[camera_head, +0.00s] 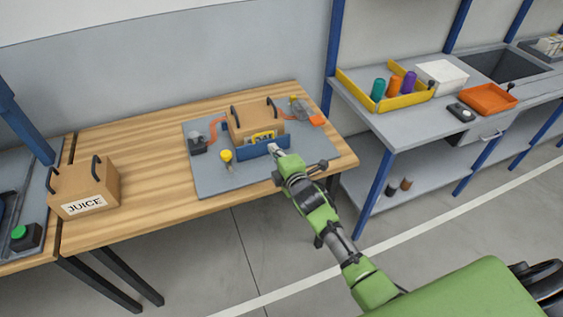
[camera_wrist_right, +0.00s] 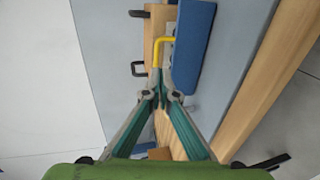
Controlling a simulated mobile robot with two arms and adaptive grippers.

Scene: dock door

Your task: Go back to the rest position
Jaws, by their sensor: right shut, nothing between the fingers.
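My right gripper (camera_head: 277,150) reaches over the wooden table (camera_head: 140,150) from the lower right. It is shut and empty. Its tip is close in front of a cardboard box (camera_head: 252,118) with black handles and a blue holder (camera_head: 262,148) along its front. In the right wrist view the shut fingers (camera_wrist_right: 160,88) lie beside the blue holder (camera_wrist_right: 195,45) and a yellow bent piece (camera_wrist_right: 163,42). I cannot tell whether they touch. My left gripper is not in view.
A grey mat (camera_head: 215,185) lies under the box, with a yellow-topped object (camera_head: 226,156) on it. A JUICE box (camera_head: 84,188) stands at the table's left. At the right, a shelf bench holds a yellow tray (camera_head: 400,100) and an orange tray (camera_head: 488,98). Floor in front is clear.

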